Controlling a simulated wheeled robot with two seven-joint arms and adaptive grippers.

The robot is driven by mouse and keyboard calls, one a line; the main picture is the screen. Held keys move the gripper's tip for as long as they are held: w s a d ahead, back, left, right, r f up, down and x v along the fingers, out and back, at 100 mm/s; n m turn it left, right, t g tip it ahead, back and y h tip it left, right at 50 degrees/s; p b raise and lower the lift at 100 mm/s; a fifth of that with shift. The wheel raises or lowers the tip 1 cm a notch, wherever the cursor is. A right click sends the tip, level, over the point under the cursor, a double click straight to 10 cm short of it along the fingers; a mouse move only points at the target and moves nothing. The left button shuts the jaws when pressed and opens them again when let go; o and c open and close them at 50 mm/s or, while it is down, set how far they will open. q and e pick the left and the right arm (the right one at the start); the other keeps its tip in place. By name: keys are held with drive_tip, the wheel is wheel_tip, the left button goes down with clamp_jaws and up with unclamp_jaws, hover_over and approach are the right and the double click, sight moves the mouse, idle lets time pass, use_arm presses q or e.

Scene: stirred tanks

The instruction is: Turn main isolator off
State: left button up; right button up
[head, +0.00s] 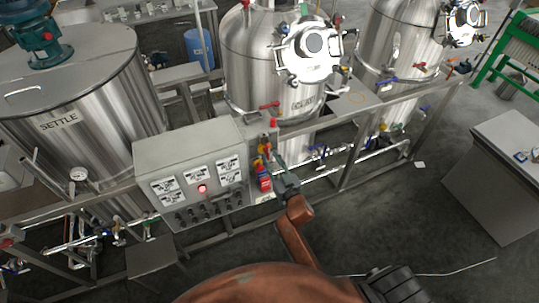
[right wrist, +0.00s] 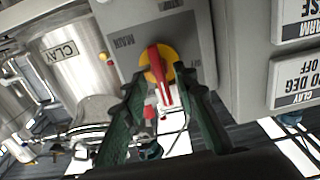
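The main isolator (right wrist: 160,72) is a red lever on a yellow round plate, set on a grey panel face. In the right wrist view the lever runs from upper left to lower right, slightly tilted. My right gripper (right wrist: 160,88) is open, with one green finger on each side of the lever and gaps visible between fingers and lever. In the head view my right gripper (head: 277,168) is at the right end of the control box, by small red and yellow parts, and partly hides them. My left gripper is not in view.
The grey control box (head: 190,158) carries white labels, a lit red lamp (head: 202,188) and a row of dark switches. The SETTLE tank (head: 100,75) stands left, and steel tanks (head: 262,60) with pipes and valves stand behind. Open floor lies to the right.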

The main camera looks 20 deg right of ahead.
drive_tip(key=shift+w, duration=0.8)
drive_tip(key=shift+c, duration=0.4)
clamp_jaws()
